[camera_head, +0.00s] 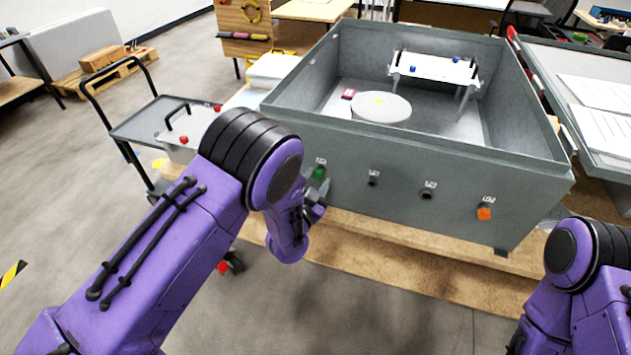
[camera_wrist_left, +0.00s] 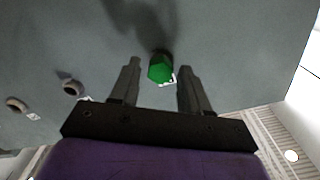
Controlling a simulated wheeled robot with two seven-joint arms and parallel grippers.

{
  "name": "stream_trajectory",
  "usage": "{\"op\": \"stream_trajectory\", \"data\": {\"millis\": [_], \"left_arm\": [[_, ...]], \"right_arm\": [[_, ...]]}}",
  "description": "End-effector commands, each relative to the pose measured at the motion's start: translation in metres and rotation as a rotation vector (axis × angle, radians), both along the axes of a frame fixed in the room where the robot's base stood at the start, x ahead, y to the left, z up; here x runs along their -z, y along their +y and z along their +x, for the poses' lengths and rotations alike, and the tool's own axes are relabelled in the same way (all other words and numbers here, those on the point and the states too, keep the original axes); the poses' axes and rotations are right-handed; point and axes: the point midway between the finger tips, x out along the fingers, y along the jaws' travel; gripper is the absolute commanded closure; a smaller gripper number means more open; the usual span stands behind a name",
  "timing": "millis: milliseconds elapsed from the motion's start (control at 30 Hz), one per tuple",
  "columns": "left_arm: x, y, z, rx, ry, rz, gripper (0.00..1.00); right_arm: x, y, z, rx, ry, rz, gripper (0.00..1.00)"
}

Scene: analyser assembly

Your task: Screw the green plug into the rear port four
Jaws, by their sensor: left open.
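The green plug (camera_head: 319,173) sits at the leftmost port on the near wall of the grey metal box (camera_head: 420,160). In the left wrist view the green plug (camera_wrist_left: 160,68) lies between the fingertips of my left gripper (camera_wrist_left: 158,66). That gripper is open, with a gap on each side of the plug. In the head view my left gripper (camera_head: 314,196) is beside the plug, partly hidden by my wrist. I cannot tell how deep the plug sits in the port. My right arm shows at the lower right, but its gripper is out of view.
Two bare ports, one (camera_head: 373,178) and another (camera_head: 427,191), and an orange plug (camera_head: 485,213) continue along the same wall to the right. The box holds a white disc (camera_head: 381,107) and a small white stand (camera_head: 434,66). A cart (camera_head: 140,125) stands at left.

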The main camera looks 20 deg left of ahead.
Motion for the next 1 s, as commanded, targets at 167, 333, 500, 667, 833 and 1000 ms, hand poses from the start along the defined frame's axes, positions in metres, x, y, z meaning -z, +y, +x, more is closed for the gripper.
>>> {"op": "stream_trajectory", "data": {"millis": [167,333,500,667,833,1000], "left_arm": [[0.0,0.002,0.0,-0.007,0.014,-0.461,0.54],[0.002,0.002,0.001,-0.007,0.03,-0.985,0.54],[0.004,0.003,0.0,-0.006,0.046,-1.518,0.54],[0.004,0.002,0.0,-0.002,0.062,-1.95,0.54],[-0.001,0.0,0.0,0.001,0.071,-2.068,0.54],[-0.001,0.0,0.0,0.0,0.07,-2.063,0.67]], "right_arm": [[0.001,0.0,0.0,0.0,0.0,0.0,0.57],[0.008,0.0,0.0,0.0,0.0,0.0,0.57],[0.02,0.0,0.0,0.0,0.0,0.0,0.57],[0.034,0.0,0.0,0.0,0.0,0.0,0.57],[0.034,0.0,0.0,0.0,0.0,0.0,0.57],[0.034,0.0,0.0,0.0,0.0,0.0,0.57]]}}
